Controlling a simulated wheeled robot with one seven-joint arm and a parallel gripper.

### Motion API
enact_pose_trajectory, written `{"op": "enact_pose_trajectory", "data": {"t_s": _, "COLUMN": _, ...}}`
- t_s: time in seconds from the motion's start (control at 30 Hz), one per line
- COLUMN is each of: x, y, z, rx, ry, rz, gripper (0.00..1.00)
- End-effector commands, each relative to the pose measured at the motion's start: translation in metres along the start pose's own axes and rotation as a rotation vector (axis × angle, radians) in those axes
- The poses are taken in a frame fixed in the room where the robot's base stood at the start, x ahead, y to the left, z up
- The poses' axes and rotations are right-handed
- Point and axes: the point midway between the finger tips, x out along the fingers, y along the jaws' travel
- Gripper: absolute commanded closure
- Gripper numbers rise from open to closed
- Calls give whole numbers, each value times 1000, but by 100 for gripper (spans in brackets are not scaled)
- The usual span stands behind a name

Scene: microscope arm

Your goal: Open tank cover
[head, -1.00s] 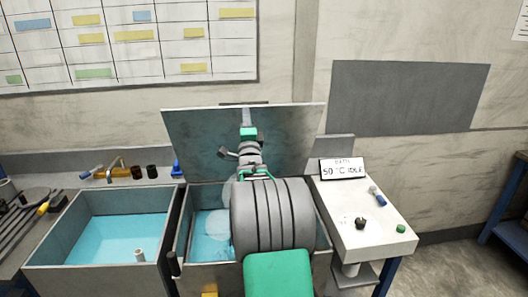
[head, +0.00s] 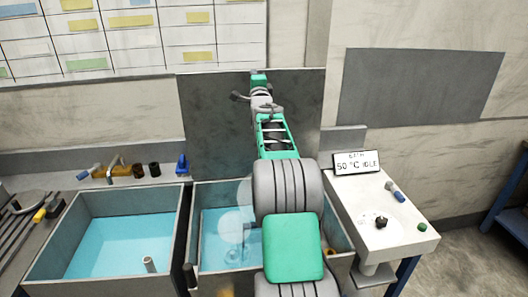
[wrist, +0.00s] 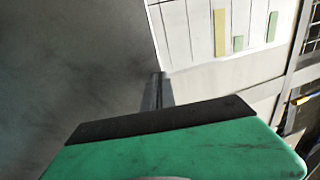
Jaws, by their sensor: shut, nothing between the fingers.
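The tank cover (head: 215,125) is a flat dark grey panel. In the head view it stands close to upright at the back of the right-hand tank (head: 340,235), which lies open with blue liquid inside. My arm reaches over this tank to the cover. My gripper (head: 259,76) is at the cover's front face near its top edge, shut and empty. Whether it touches the cover cannot be told. In the wrist view the cover (wrist: 70,60) fills the left side, beyond the green and black end of my gripper (wrist: 160,118). My arm hides part of the cover and tank.
A second open tank (head: 60,235) with blue liquid stands at the left. A wall board is behind.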

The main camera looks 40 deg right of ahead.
Motion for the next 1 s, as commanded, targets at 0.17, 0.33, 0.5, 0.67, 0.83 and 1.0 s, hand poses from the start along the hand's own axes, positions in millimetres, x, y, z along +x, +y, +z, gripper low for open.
{"op": "enact_pose_trajectory", "data": {"t_s": 0.17, "x": 2, "y": 0, "z": -1, "rx": 1, "ry": -4, "rz": -1, "gripper": 100}}
{"op": "enact_pose_trajectory", "data": {"t_s": 0.33, "x": 2, "y": -1, "z": 0, "rx": 1, "ry": -5, "rz": -1, "gripper": 100}}
{"op": "enact_pose_trajectory", "data": {"t_s": 0.5, "x": 2, "y": 0, "z": 0, "rx": 1, "ry": -5, "rz": -1, "gripper": 100}}
{"op": "enact_pose_trajectory", "data": {"t_s": 0.67, "x": -4, "y": 1, "z": 0, "rx": 0, "ry": -4, "rz": -4, "gripper": 100}}
{"op": "enact_pose_trajectory", "data": {"t_s": 0.83, "x": -26, "y": 1, "z": 5, "rx": 0, "ry": -5, "rz": -6, "gripper": 100}}
{"op": "enact_pose_trajectory", "data": {"t_s": 1.0, "x": -62, "y": -15, "z": 6, "rx": 0, "ry": -5, "rz": -4, "gripper": 100}}
